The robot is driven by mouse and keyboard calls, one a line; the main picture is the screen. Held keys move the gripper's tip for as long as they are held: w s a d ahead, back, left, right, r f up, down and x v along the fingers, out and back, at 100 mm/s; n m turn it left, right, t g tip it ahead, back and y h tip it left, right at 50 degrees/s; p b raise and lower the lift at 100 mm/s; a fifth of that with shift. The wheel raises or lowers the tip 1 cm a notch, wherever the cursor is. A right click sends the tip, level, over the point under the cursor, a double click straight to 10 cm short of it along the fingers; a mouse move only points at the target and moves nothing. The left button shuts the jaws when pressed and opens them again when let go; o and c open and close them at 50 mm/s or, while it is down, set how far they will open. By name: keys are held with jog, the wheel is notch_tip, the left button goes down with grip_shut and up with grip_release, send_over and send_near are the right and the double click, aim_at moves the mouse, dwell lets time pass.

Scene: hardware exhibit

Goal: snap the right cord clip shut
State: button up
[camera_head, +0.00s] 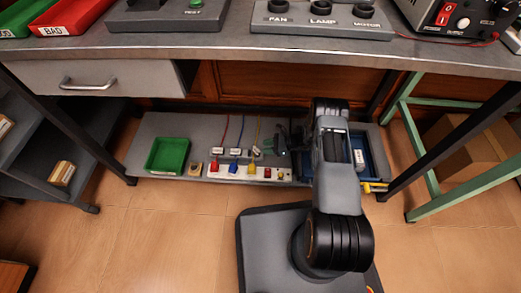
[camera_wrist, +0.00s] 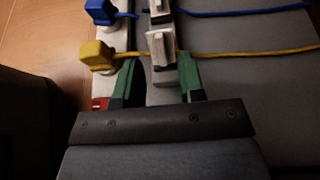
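The right cord clip (camera_head: 256,151) is white and sits on the yellow cord (camera_head: 258,130) on the low shelf. Its lid looks tilted up, unlike the two clips to its left. In the wrist view the right clip (camera_wrist: 162,46) stands just beyond the fingertips, roughly between their lines, with the yellow cord (camera_wrist: 250,53) running to the right from it. My gripper (camera_wrist: 160,80) is open, with green fingers apart and nothing visibly held. In the head view my gripper (camera_head: 282,143) is to the right of the clip, partly hidden by my arm.
A power strip (camera_head: 226,176) with red, blue and yellow plugs runs along the shelf front. The yellow plug (camera_wrist: 97,55) is close to my left finger. A green tray (camera_head: 167,155) is at left and a blue tray (camera_head: 371,157) at right. The workbench (camera_head: 215,45) overhangs the shelf.

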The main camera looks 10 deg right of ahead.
aim_at(257, 150)
jog(key=shift+b+x, duration=0.45)
jog(key=shift+x, duration=1.3)
jog(key=shift+c, duration=0.5)
grip_shut()
